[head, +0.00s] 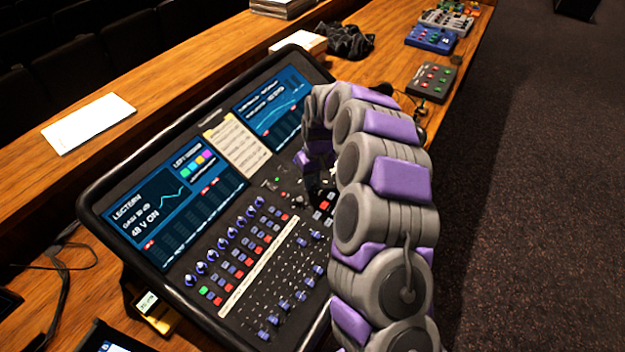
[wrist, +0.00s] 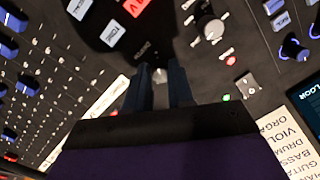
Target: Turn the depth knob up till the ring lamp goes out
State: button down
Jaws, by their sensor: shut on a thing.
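My gripper (wrist: 160,82) is shut on a small grey knob (wrist: 160,75) that shows between its dark fingertips in the wrist view. The panel print beside it is too blurred to read, so I cannot confirm from the label that it is the depth knob. A larger grey knob with a pale cap (wrist: 212,28) stands apart to the right. Small red (wrist: 230,60) and green (wrist: 226,98) lights show near it; I cannot tell which, if either, is the ring lamp. In the head view my arm hides most of the gripper and the held knob.
The mixing desk (head: 88,200) has rows of blue knobs (head: 213,255), buttons and lit screens (head: 160,200). A paper strip (head: 237,148) lies between the screens. White paper (head: 88,123), a dark cloth (head: 348,42) and several coloured boxes (head: 431,80) lie around on the wooden bench.

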jog(key=shift+m, duration=0.3)
jog(key=shift+r+m+p, duration=0.15)
jog(key=shift+m+p, duration=0.75)
jog(key=shift+p, duration=0.3)
jog(key=m+p, duration=0.3)
jog(key=shift+w+m+y, duration=0.1)
jog(key=shift+m+y, duration=0.2)
jog(key=m+p, duration=0.3)
jog(key=shift+m+t+p, duration=0.3)
jog(key=shift+m+p, duration=0.7)
jog(key=shift+m, duration=0.4)
jog(key=c, duration=1.1)
grip_release()
jog(key=shift+w+f, duration=0.1)
jog(key=shift+f, duration=0.1)
jog(key=shift+o, duration=0.6)
